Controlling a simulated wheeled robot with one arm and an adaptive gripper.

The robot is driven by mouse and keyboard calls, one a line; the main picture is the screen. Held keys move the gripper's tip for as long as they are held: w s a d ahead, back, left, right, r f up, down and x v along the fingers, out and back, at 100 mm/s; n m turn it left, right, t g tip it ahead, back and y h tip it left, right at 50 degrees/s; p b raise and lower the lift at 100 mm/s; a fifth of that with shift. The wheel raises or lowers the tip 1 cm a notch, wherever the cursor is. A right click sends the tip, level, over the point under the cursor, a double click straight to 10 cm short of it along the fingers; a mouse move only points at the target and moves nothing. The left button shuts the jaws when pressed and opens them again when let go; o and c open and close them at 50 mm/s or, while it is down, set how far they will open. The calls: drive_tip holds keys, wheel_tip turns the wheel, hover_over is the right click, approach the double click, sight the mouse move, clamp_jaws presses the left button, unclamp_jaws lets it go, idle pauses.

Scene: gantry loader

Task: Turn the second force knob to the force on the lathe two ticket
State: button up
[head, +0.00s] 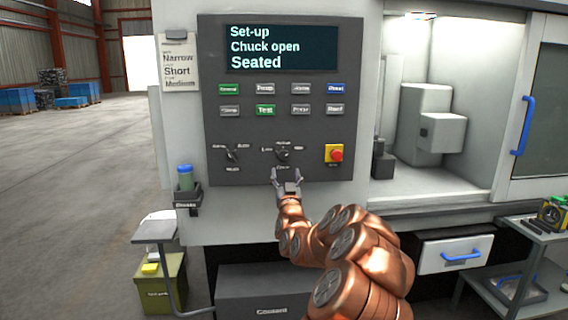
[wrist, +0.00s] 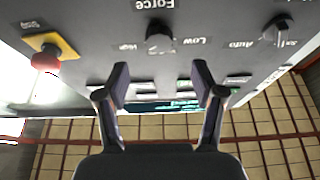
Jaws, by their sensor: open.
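The force knob (head: 283,155) is the right one of two dark knobs low on the dark panel. In the wrist view the force knob (wrist: 158,36) shows upside down, with "Force", "Low" and "High" printed around it. I cannot tell its exact pointer direction. A ticket (head: 178,65) left of the panel reads "Narrow", "Short" and "Medium" in large print; its small print is unreadable. My gripper (head: 287,178) is open and empty just below the force knob, apart from it. In the wrist view my gripper (wrist: 162,85) has its fingers spread either side of the knob's line.
The other knob (head: 230,155), marked "Auto", is to the left. A red stop button (head: 335,154) on yellow is to the right. Rows of buttons sit above, under a screen (head: 280,47) reading "Set-up, Chuck open, Seated". A holder with a blue-capped bottle (head: 185,176) hangs left.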

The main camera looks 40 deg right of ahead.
sight(284, 157)
drive_tip(key=shift+p+x, duration=0.8)
drive_tip(key=shift+x, duration=3.1)
drive_tip(key=c, duration=1.1)
drive_tip(key=shift+c, duration=0.2)
